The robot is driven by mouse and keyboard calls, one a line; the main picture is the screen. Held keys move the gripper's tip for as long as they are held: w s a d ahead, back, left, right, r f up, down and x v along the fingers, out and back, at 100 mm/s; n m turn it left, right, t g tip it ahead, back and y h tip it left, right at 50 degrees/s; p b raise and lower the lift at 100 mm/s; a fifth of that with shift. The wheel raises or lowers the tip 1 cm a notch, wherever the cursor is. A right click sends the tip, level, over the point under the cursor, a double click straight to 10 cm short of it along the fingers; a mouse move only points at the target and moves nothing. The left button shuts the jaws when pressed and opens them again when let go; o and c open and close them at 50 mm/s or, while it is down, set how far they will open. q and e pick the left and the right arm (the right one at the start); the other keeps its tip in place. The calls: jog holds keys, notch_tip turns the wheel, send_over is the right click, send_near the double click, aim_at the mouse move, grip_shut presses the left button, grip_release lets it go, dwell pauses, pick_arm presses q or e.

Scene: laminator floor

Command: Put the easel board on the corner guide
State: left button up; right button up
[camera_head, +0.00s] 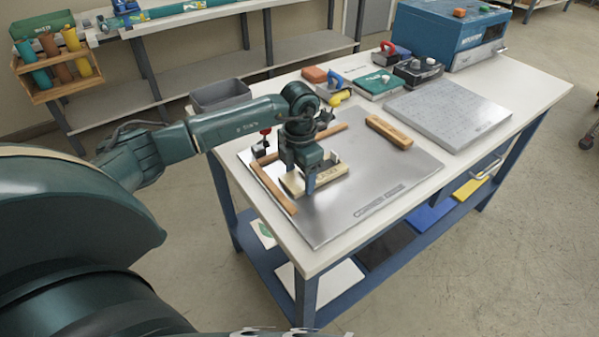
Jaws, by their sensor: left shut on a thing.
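The easel board, a small cream-coloured board (330,174), is in my left gripper (311,182). The gripper is shut on it and points down, hiding part of it. The corner guide is an L of brown wooden strips (274,188) on a shiny metal plate (368,192). One strip runs along the left and one along the back. The board is inside the L, close to the left strip. I cannot tell whether it touches the plate or the strips. My right gripper is not in view.
A wooden block (388,132) lies at the plate's back right. A small red-topped clamp (265,143) stands near the guide's corner. A grey bin (220,95), a grey gridded slab (448,112) and a blue machine (447,32) are on the table. The plate's front right is clear.

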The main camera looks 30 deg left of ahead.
pick_arm(q)
jog(key=shift+f, duration=0.15)
jog(key=o, duration=1)
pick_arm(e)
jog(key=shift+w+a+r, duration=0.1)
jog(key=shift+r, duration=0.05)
pick_arm(q)
jog(key=shift+r, duration=0.5)
notch_tip(320, 180, up, 11)
jog(key=shift+r+b, duration=0.2)
jog(key=shift+b, duration=0.55)
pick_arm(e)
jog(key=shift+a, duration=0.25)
